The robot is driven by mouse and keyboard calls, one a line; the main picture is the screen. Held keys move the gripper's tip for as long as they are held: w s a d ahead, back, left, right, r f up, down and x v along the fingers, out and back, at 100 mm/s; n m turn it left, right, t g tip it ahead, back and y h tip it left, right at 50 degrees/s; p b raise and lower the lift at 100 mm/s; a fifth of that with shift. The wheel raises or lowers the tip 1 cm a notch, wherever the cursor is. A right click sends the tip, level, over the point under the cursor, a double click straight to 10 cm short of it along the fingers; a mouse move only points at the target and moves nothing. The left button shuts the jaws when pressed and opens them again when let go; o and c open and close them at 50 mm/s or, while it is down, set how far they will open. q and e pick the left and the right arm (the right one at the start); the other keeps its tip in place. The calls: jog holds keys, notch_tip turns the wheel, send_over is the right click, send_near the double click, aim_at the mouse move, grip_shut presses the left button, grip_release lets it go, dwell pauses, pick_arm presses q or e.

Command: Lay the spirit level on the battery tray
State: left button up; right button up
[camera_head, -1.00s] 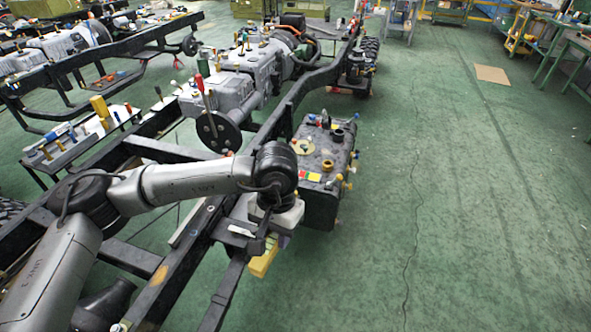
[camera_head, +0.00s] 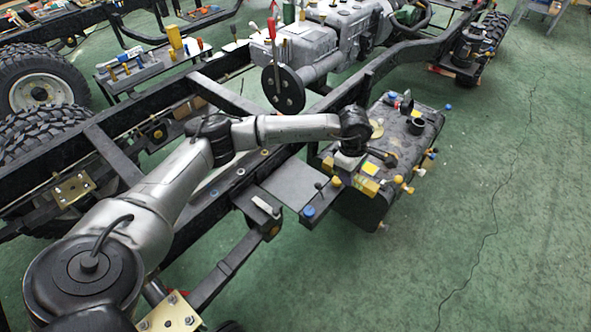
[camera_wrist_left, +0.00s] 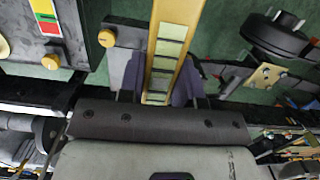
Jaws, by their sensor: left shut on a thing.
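The spirit level is a yellow bar (camera_head: 368,187) in the head view, partly hidden under my left gripper (camera_head: 349,170). In the left wrist view the level (camera_wrist_left: 168,42) runs away from the camera between the purple-grey fingers of my left gripper (camera_wrist_left: 160,85), which are shut on it. A flat grey plate (camera_head: 292,188), which looks like the battery tray, sticks out from the chassis rail, left of the gripper in the head view. Its top looks bare. The level is apart from it, near the black tank. My right gripper is not in view.
The black tank (camera_head: 405,150) with fittings and yellow knobs stands close beside the gripper. A blue knob (camera_head: 309,211) and a yellow knob stand at the plate's edge. The chassis rail (camera_head: 240,205) runs beside the plate. Green floor (camera_head: 530,220) is free on the right.

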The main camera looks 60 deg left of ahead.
aim_at(295, 181)
pick_arm(q)
jog(key=a+f+n+b, duration=0.1)
jog(key=a+f+n, duration=0.2)
jog(key=s+a+f+n, duration=0.1)
jog(key=a+f+n, duration=0.2)
jog(key=a, duration=0.1)
jog(key=a+f+n+b, duration=0.1)
jog(key=a+f+n, duration=0.2)
jog(key=a, duration=0.1)
jog(key=shift+s+a+f+n+t+y+b, duration=0.1)
jog(key=shift+s+a+n+t+y+b, duration=0.1)
jog(key=shift+a+n+t+y+b, duration=0.15)
jog(key=s+a+f+n+y+b, duration=0.1)
jog(key=s+a+f+n+b, duration=0.15)
jog(key=a+f+n, duration=0.5)
jog(key=shift+n, duration=0.4)
jog(key=f+b, duration=0.1)
jog(key=b, duration=0.1)
jog(key=a+f+b, duration=0.1)
jog(key=f, duration=0.1)
jog(key=a+f+b, duration=0.1)
jog(key=b, duration=0.1)
jog(key=shift+s+a+f+b, duration=0.25)
jog(key=shift+s+f+b, duration=0.05)
jog(key=shift+s, duration=0.1)
jog(key=shift+f+b, duration=0.3)
jog(key=shift+f, duration=0.35)
jog(key=o, duration=1.1)
jog(key=shift+r, duration=0.15)
